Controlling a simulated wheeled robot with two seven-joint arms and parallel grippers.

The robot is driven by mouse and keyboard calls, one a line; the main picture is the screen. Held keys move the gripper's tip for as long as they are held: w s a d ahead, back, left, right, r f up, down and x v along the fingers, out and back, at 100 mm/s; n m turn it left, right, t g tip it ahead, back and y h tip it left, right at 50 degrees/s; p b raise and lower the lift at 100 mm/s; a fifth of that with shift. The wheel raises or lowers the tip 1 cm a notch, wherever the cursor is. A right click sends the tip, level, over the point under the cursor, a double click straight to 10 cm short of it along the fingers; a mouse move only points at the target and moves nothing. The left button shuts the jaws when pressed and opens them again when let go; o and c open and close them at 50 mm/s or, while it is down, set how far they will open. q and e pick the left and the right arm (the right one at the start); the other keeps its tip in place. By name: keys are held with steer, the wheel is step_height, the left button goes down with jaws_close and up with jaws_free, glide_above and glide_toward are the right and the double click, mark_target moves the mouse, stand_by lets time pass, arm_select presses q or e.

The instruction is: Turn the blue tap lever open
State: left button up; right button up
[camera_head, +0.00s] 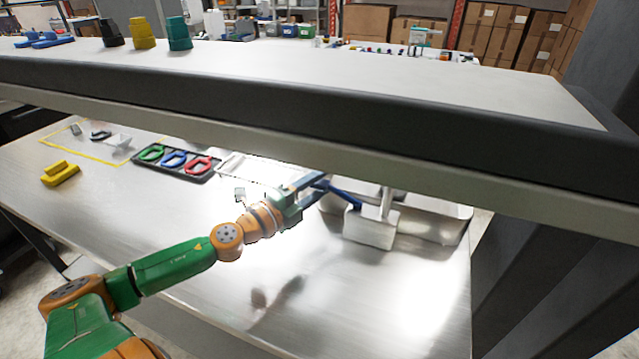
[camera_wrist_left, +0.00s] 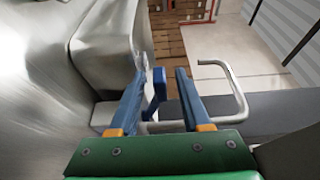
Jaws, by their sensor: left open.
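The blue tap lever (camera_head: 345,195) slants down to the right beside a pale block-shaped fixture (camera_head: 370,230) at the sink. My left gripper (camera_head: 314,182) is at the lever's left end, its fingers reaching right. In the left wrist view the fingers (camera_wrist_left: 161,74) are open, and the blue lever (camera_wrist_left: 158,84) shows between them, nearer the left finger. I cannot tell whether it touches that finger. A bent metal tube (camera_wrist_left: 238,88), apparently the spout, lies right of the right finger. My right gripper is not in view.
A metal sink basin (camera_head: 445,228) is at the bench's right end. A shelf (camera_head: 300,85) crosses above the bench, close over the gripper. A black tray (camera_head: 150,170) with green, blue and red rings and a yellow block (camera_head: 60,174) are at left. The front bench is clear.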

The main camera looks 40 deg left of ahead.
arm_select(q)
jaws_close()
steer(key=shift+f, duration=0.1)
stand_by(1.4)
